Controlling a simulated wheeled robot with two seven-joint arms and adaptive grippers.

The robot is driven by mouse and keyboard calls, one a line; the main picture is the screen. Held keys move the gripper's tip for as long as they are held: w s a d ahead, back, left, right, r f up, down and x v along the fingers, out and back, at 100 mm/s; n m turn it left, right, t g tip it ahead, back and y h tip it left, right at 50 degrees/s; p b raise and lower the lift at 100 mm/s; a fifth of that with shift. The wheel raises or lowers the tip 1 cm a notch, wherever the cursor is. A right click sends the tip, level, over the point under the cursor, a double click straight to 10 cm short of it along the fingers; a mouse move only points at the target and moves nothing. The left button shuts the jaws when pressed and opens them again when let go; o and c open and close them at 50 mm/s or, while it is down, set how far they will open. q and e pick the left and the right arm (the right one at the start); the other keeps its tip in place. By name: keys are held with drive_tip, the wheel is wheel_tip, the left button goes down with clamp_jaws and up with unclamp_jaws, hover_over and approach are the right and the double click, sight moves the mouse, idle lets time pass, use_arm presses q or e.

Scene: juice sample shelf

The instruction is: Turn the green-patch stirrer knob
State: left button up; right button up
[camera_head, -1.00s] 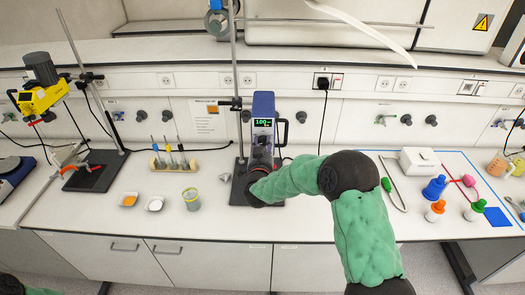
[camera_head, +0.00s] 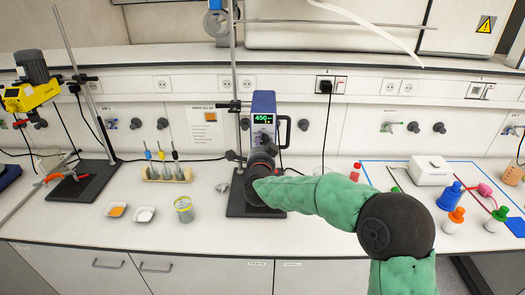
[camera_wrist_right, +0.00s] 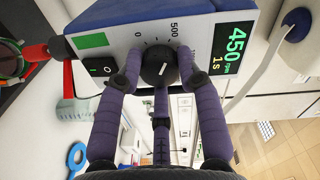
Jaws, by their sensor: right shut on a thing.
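The blue and light-grey stirrer (camera_head: 263,105) is clamped to a stand at the middle of the bench. Its green patch (camera_wrist_right: 92,41) shows beside the power switch in the right wrist view. The black knob (camera_wrist_right: 159,66) with a white pointer line sits on its front, beside a 0 to 500 scale. My right gripper (camera_wrist_right: 156,76) is shut on the knob, with purple fingers on both sides of it. The green display (camera_wrist_right: 232,48) reads 450 rpm. In the head view my right gripper (camera_head: 260,153) hides the knob. My left gripper is not in view.
A yellow stirrer (camera_head: 30,94) stands on another stand at the left. A rack of pipettes (camera_head: 167,173), two powder dishes and a jar (camera_head: 184,209) lie between. A white box (camera_head: 430,171) and several coloured-cap bottles stand at the right. The bench front edge before the jar is clear.

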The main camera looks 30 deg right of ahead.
drive_tip(key=shift+d+r+m+b, duration=0.1)
drive_tip(key=shift+r+m+b, duration=0.05)
drive_tip(key=shift+m+b, duration=0.2)
idle(0.3)
drive_tip(key=o, duration=1.1)
drive_tip(key=shift+d, duration=0.1)
drive_tip(key=shift+o, duration=0.2)
drive_tip(key=shift+s+a, duration=0.15)
drive_tip(key=shift+a, duration=0.05)
drive_tip(key=v, duration=1.1)
drive_tip(key=shift+s, duration=0.3)
